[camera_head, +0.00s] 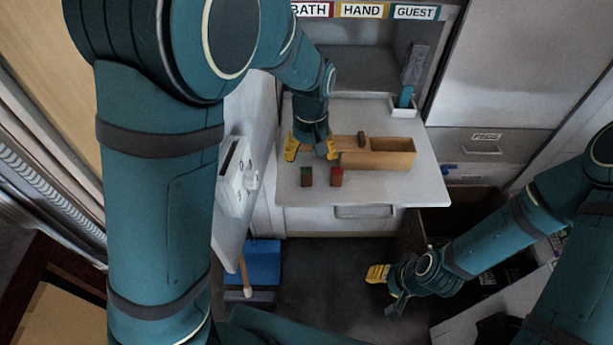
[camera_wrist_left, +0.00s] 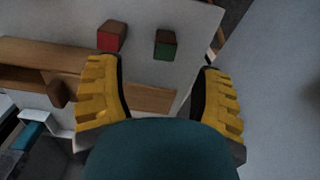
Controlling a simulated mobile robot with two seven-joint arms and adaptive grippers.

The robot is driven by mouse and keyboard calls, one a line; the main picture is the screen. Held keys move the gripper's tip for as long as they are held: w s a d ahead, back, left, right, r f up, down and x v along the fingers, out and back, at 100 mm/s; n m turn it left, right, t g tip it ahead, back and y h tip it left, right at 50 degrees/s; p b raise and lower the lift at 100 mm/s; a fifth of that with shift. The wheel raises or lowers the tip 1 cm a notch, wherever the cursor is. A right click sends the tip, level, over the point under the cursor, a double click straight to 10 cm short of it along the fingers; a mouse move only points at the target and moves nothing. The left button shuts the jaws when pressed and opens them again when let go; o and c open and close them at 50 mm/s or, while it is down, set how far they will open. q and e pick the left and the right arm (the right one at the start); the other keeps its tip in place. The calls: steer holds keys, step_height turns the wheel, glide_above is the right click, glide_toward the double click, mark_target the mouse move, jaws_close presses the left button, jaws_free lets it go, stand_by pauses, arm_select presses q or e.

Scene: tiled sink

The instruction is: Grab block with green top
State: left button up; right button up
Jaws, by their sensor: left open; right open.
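The block with the green top (camera_head: 306,177) stands on the grey shelf top, left of a block with a red top (camera_head: 337,177). In the left wrist view the green-topped block (camera_wrist_left: 165,45) lies ahead of the fingers, between their lines, and the red-topped block (camera_wrist_left: 111,37) is to its left. My left gripper (camera_head: 311,149) is open and empty, just behind the green-topped block in the head view. My right gripper (camera_head: 378,280) is away over the floor area at lower right, with nothing seen in it.
A long wooden box (camera_head: 393,160) lies right of my left gripper, with a small dark brown block (camera_head: 361,138) at it. A white holder (camera_head: 403,107) stands at the back right of the grey top (camera_head: 420,185). A wall with a white fixture (camera_head: 236,178) is close on the left.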

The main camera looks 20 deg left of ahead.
mark_target(306, 171)
arm_select(q)
step_height(306, 171, down, 4)
steer(key=shift+a+r+b, duration=0.1)
steer(key=shift+b, duration=0.25)
steer(key=f, duration=0.1)
steer(key=f+b, duration=0.1)
steer(key=f, duration=0.1)
steer(key=a+f+b, duration=0.1)
steer(key=f, duration=0.1)
steer(key=shift+w+f, duration=0.1)
steer(key=shift+w, duration=0.05)
steer(key=shift+d, duration=0.1)
steer(key=c, duration=1.1)
